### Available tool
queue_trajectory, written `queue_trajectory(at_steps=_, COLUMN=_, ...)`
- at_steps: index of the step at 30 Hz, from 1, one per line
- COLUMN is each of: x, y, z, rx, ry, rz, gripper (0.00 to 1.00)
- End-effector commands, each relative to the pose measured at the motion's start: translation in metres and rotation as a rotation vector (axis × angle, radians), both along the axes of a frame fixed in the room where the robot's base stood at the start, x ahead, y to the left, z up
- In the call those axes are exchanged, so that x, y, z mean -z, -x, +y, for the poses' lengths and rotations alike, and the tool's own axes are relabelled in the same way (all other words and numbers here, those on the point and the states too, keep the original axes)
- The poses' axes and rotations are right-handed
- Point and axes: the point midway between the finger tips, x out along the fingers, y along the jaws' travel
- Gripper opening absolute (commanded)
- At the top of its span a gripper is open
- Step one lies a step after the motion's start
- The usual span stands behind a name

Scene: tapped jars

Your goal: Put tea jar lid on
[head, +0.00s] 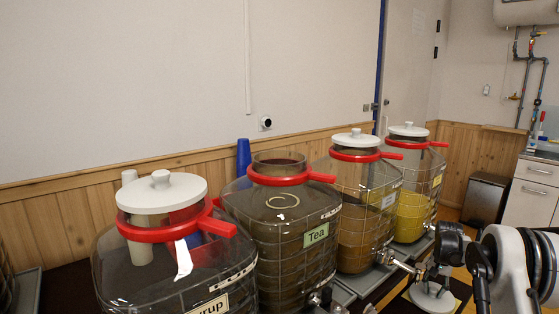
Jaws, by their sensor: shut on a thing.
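The tea jar (293,230) is a large clear square jar with a green "Tea" label and a red collar. Its round mouth is open at the top, and brownish liquid fills much of it. My gripper (436,274) is at the lower right, in front of the right-hand jars and well apart from the tea jar. It is shut on a white round lid (432,299), which hangs below the fingers. The exact contact at the knob is small and partly hidden.
A syrup jar (170,268) with a white lid stands at the front left. Two more lidded jars stand right of the tea jar, one brown (358,205) and one yellow (410,215). Taps stick out at their fronts. A blue cup stack (244,157) stands behind.

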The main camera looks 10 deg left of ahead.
Motion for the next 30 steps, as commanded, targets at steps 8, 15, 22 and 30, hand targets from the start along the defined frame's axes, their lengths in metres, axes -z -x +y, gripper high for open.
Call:
queue_trajectory(at_steps=8, x=-0.008, y=0.0, z=0.0, rx=0.0, ry=0.0, rz=0.0, gripper=0.0)
queue_trajectory(at_steps=15, x=-0.02, y=0.0, z=0.0, rx=0.0, ry=0.0, rz=0.0, gripper=0.0)
queue_trajectory(at_steps=22, x=-0.032, y=0.0, z=0.0, rx=0.0, ry=0.0, rz=0.0, gripper=0.0)
queue_trajectory(at_steps=30, x=-0.046, y=0.0, z=0.0, rx=0.0, ry=0.0, rz=0.0, gripper=0.0)
